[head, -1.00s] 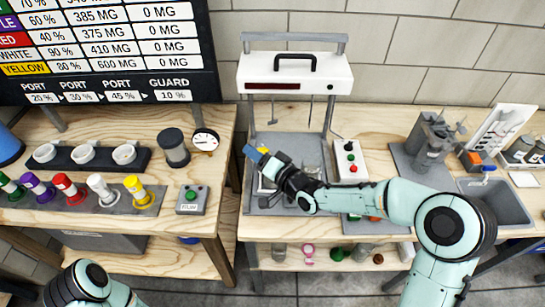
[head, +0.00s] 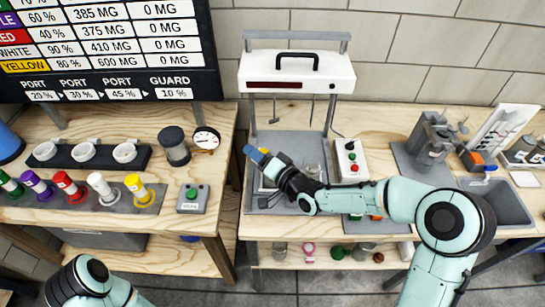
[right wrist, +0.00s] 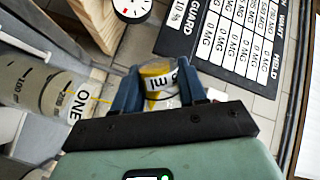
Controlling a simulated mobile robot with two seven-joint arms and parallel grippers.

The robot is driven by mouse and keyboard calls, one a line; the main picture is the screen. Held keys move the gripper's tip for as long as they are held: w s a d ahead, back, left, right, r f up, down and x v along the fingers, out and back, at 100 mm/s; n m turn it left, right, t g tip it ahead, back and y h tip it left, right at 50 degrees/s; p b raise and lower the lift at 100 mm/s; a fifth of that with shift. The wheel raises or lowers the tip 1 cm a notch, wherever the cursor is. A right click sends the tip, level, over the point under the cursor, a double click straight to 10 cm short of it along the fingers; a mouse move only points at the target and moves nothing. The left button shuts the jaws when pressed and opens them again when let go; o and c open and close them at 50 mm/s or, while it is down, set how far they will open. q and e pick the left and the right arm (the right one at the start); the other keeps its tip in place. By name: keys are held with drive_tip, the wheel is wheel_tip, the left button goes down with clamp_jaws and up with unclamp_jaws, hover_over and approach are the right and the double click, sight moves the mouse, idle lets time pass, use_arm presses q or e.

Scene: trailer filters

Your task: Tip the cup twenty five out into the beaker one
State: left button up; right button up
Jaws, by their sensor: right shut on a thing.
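My right gripper (head: 252,152) is shut on a small clear cup with yellow in it, above the grey tray of the middle bench. In the right wrist view the cup (right wrist: 158,82) sits between the blue fingers, its "ML" print partly cut off, so I cannot read its number. The cup looks tilted. The beaker one (right wrist: 45,92), marked "ONE" with graduations, is left of the gripper in that view, apart from the cup. In the head view my arm largely hides the beaker. My left gripper is out of view; only its arm shows at bottom left.
A white device with a black handle (head: 296,72) stands behind the tray. A red-and-green button box (head: 350,158) is right of it. The left bench holds coloured-cap vials (head: 103,188), a dial gauge (head: 206,140) and a button box (head: 192,199). A sink (head: 495,203) is at right.

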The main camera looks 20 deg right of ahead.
drive_tip(key=shift+d+f, duration=0.1)
drive_tip(key=shift+d, duration=0.1)
drive_tip(key=shift+a, duration=0.2)
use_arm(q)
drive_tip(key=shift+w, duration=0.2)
use_arm(e)
drive_tip(key=shift+f+m, duration=0.1)
drive_tip(key=shift+m, duration=0.2)
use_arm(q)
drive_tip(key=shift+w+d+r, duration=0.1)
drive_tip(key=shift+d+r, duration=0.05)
use_arm(e)
drive_tip(key=shift+d, duration=0.2)
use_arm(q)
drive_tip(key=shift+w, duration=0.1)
use_arm(e)
drive_tip(key=shift+a, duration=0.2)
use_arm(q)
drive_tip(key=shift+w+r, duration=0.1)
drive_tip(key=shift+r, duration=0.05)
use_arm(e)
drive_tip(key=shift+d, duration=0.2)
use_arm(q)
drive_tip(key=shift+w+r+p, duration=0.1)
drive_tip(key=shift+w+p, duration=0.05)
drive_tip(key=shift+p, duration=0.2)
use_arm(e)
drive_tip(key=shift+a+m, duration=0.15)
drive_tip(key=shift+m, duration=0.15)
